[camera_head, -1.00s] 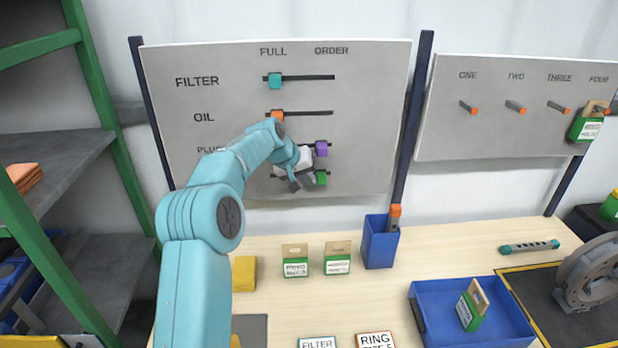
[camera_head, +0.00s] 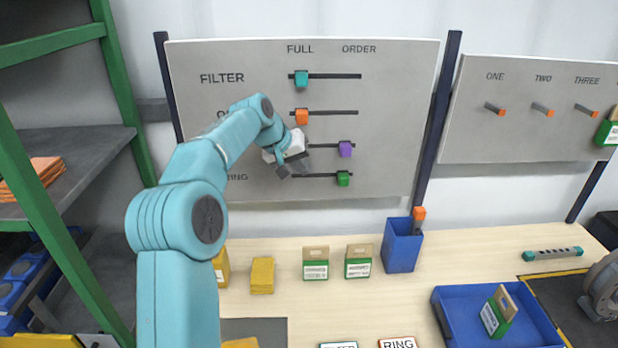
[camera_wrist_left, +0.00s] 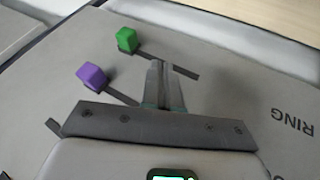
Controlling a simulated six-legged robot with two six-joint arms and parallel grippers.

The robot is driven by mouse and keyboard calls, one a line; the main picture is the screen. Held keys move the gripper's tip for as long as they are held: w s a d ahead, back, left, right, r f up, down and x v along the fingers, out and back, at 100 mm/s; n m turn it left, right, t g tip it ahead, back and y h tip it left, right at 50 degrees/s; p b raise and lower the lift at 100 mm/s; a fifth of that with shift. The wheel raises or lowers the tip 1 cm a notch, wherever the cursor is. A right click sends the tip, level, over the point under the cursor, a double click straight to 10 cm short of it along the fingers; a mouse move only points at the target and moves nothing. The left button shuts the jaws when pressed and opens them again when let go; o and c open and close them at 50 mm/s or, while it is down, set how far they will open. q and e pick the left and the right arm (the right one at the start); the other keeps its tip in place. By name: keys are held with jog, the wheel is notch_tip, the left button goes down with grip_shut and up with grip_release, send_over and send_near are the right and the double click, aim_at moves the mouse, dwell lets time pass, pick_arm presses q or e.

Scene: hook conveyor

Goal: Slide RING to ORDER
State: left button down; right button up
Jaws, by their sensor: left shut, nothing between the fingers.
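The green RING slider (camera_head: 343,179) sits at the right end of the bottom slot on the grey board (camera_head: 395,110), on the ORDER side. In the left wrist view the same green slider (camera_wrist_left: 127,39) is at one end of its slot, left of the fingers. My left gripper (camera_head: 294,171) is shut and empty, in front of the board near the left part of the RING slot and apart from the green slider. It also shows in the left wrist view (camera_wrist_left: 159,68). My right gripper is not in view.
The purple slider (camera_head: 345,149) is at the right end of its slot above. The teal FILTER slider (camera_head: 301,78) and the orange slider (camera_head: 301,116) are at the FULL side. A blue bin (camera_head: 403,250) and small boxes stand on the table below.

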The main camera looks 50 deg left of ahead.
pick_arm(q)
jog(key=v, duration=0.3)
jog(key=shift+w, duration=0.1)
jog(key=shift+d, duration=0.15)
jog(key=shift+w, duration=0.1)
dwell(0.3)
